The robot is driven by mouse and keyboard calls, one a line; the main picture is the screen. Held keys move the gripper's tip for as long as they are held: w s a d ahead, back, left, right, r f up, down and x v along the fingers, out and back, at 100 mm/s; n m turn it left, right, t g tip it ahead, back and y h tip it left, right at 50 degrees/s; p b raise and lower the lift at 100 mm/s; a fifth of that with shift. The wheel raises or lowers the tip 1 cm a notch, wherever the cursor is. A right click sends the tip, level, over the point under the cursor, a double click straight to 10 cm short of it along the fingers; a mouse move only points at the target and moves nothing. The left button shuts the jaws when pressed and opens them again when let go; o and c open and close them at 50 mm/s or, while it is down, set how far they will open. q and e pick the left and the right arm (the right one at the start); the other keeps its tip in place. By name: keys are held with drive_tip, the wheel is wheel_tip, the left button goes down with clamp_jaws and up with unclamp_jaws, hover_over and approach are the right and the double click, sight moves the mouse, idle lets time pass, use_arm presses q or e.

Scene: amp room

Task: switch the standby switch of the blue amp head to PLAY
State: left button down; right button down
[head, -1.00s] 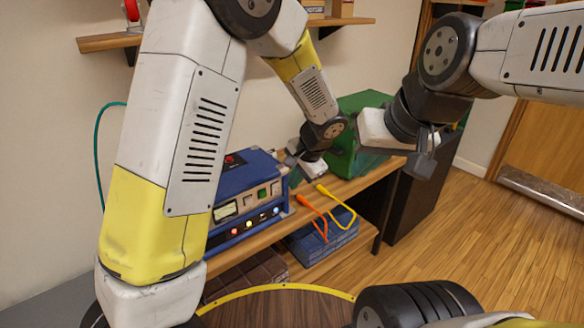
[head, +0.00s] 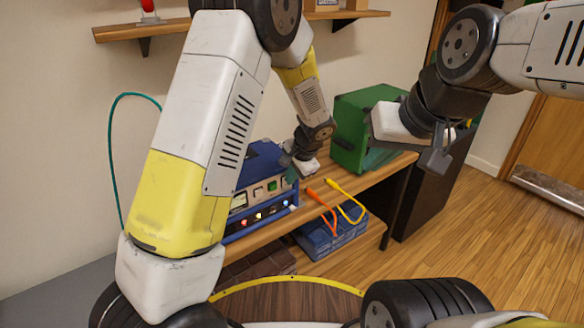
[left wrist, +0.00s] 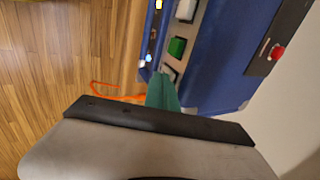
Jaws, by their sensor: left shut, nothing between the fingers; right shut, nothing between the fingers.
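The blue amp head (head: 262,160) sits on the wooden bench against the wall, partly hidden behind my left arm in the head view. In the left wrist view its blue case (left wrist: 225,60) shows with a green switch (left wrist: 176,47), a pale switch (left wrist: 186,10) and a dark-framed switch (left wrist: 169,72). My left gripper (head: 291,178) is shut and empty at the panel's right end. Its teal fingertips (left wrist: 163,90) appear close beside the dark-framed switch; contact and switch positions cannot be told. My right gripper (head: 443,150) is shut and empty, away from the amp.
A green amp box (head: 355,125) stands further right on the bench. Orange (head: 321,198) and yellow (head: 345,200) cables hang over the bench edge. A blue unit (head: 332,238) rests on the lower shelf. A wall shelf (head: 150,32) is above.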

use_arm(q)
drive_tip(key=shift+w+a+r, duration=0.1)
drive_tip(key=shift+w+a, duration=0.1)
drive_tip(key=shift+w, duration=0.05)
drive_tip(key=shift+r, duration=0.1)
drive_tip(key=shift+r, duration=0.75)
